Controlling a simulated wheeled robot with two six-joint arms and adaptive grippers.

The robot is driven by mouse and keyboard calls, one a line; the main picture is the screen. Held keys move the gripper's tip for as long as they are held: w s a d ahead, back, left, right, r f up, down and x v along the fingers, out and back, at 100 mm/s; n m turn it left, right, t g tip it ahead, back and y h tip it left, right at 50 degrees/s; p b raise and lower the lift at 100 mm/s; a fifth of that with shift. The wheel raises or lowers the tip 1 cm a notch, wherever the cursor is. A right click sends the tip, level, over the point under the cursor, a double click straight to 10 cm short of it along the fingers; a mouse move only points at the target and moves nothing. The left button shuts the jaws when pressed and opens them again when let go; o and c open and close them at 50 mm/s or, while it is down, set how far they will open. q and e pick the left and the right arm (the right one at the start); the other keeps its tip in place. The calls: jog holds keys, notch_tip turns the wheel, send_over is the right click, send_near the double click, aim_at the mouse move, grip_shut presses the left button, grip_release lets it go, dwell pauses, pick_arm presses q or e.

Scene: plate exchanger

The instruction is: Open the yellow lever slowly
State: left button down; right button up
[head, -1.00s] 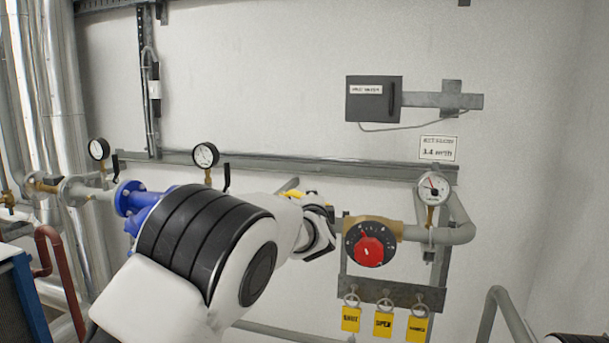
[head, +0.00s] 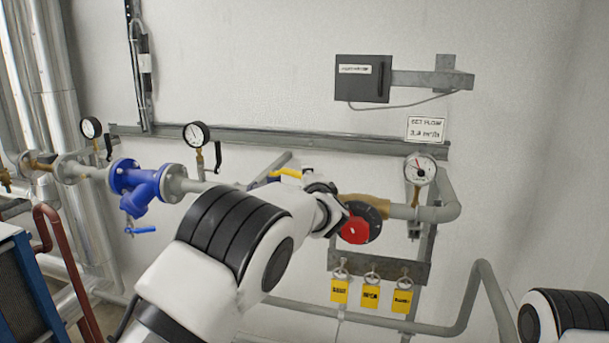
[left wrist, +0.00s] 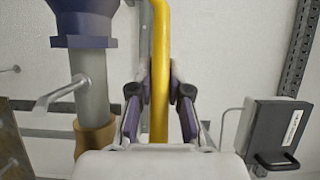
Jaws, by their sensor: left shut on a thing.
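The yellow lever (left wrist: 160,40) stands upright in the left wrist view, a long bar running between the fingers of my left gripper (left wrist: 160,97). The gripper is shut on it. In the head view only a short yellow piece of the lever (head: 288,172) shows above my left wrist, and the fingertips are hidden behind the arm. The lever's pivot is hidden too. A red knob on a black dial (head: 355,230) sits just right of my left wrist, partly covered by it. My right gripper is outside both current views.
A blue valve (head: 138,182) and gauges (head: 196,134) sit left along the pipe. Another gauge (head: 420,169) stands right, above yellow tags (head: 371,296). A dark wall box (head: 363,78) hangs above. My right arm enters at lower right.

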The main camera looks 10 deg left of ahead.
pick_arm(q)
jog(key=shift+w+d+r+n+g+y+p, duration=0.3)
jog(key=shift+w+r+n+y+p, duration=0.1)
jog(key=shift+w+n+y, duration=0.25)
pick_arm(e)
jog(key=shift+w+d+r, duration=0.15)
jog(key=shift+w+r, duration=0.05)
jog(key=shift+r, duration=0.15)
pick_arm(q)
jog(key=c, duration=1.1)
grip_release()
jog(key=shift+f, duration=0.3)
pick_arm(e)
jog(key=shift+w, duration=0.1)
